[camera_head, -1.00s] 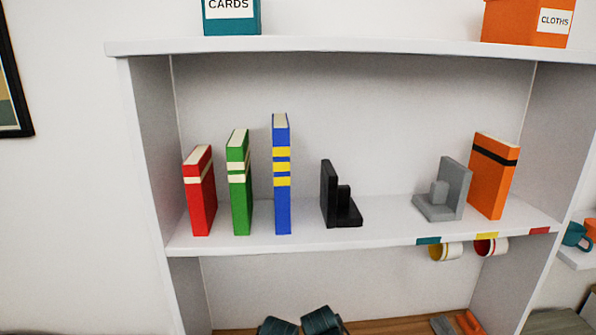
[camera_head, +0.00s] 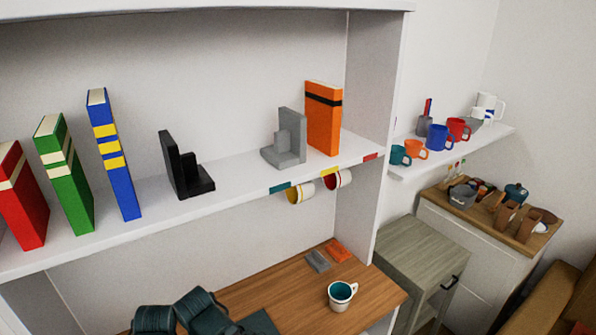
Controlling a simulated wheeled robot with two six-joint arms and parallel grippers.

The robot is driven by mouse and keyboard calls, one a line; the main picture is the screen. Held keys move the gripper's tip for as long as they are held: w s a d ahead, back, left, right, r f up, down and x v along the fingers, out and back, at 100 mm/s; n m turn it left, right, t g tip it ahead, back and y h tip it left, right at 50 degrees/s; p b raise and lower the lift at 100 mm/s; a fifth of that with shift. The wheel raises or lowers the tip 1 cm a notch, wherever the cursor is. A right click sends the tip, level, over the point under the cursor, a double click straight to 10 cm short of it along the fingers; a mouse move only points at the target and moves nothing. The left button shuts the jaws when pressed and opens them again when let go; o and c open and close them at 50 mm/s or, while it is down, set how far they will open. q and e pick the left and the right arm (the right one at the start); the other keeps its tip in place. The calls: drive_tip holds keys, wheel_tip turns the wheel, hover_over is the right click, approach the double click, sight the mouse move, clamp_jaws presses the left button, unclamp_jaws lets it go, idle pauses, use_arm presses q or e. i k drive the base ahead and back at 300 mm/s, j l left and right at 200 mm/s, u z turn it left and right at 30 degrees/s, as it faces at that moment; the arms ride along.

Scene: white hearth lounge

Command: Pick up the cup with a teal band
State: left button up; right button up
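A white cup with teal showing at its rim and inside (camera_head: 341,296) stands upright on the wooden desktop, near its right front edge. Its handle points to the upper right. Two white cups hang under the shelf edge: one with yellow (camera_head: 300,192) and one with red (camera_head: 338,179). A teal tag (camera_head: 280,187), a yellow tag and a red tag mark the shelf edge above them.
Grey and orange pieces (camera_head: 338,250) lie behind the cup. A grey-green cabinet (camera_head: 430,250) stands right of the desk. A side shelf (camera_head: 470,146) holds several mugs.

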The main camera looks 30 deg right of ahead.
sight(340, 293)
drive_tip(key=z, duration=1.4)
drive_tip(key=k+l, duration=0.1)
drive_tip(key=k, duration=0.2)
